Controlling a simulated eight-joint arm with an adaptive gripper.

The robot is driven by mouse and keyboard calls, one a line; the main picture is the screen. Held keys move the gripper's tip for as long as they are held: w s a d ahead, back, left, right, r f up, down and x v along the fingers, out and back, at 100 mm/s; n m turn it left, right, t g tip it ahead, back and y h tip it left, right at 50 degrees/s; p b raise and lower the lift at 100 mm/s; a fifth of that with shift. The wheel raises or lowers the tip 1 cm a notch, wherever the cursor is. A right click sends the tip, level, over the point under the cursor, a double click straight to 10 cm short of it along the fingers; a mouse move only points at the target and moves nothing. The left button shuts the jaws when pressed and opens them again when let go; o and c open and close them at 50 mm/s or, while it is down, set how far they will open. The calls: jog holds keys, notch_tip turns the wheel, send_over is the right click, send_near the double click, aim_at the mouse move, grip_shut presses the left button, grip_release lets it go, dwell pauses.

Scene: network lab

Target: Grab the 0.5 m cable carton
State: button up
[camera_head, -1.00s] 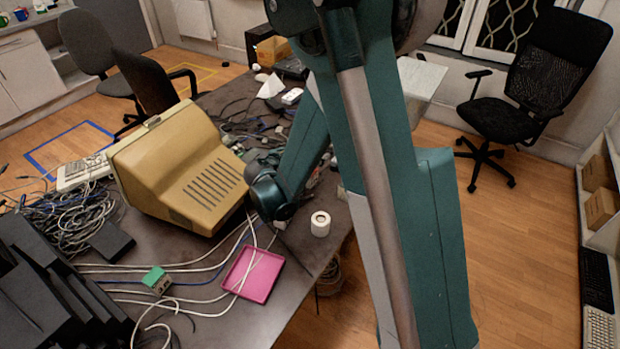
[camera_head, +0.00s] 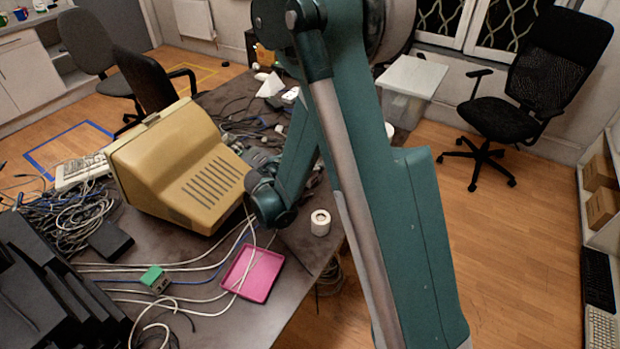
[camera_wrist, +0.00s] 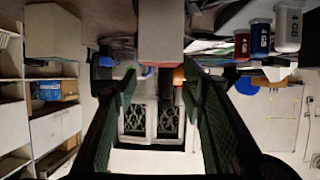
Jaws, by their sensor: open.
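In the wrist view my gripper (camera_wrist: 159,82) is open, with its two green-padded fingers apart and nothing between the pads. In the head view my arm hides my gripper. An orange-brown box (camera_head: 264,58) shows partly at the far end of the table, beside my arm. I cannot tell whether it is the same box.
The table (camera_head: 262,325) holds a beige monitor (camera_head: 185,170), tangled cables, a pink tray (camera_head: 252,274), a green box (camera_head: 155,279) and a white roll (camera_head: 320,223). A pale lidded bin (camera_head: 412,78) stands right of my arm. Labelled containers (camera_wrist: 288,28) are at the wrist view's upper right.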

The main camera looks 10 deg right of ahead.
jog(key=shift+f, duration=0.2)
jog(key=shift+f, duration=0.45)
notch_tip(320, 180, down, 3)
jog(key=shift+r+b, duration=0.1)
jog(key=shift+b, duration=0.6)
jog(key=shift+x, duration=1.05)
jog(key=shift+w+d, duration=0.25)
jog(key=shift+d, duration=0.05)
jog(key=shift+c, duration=0.5)
jog(key=c, duration=1)
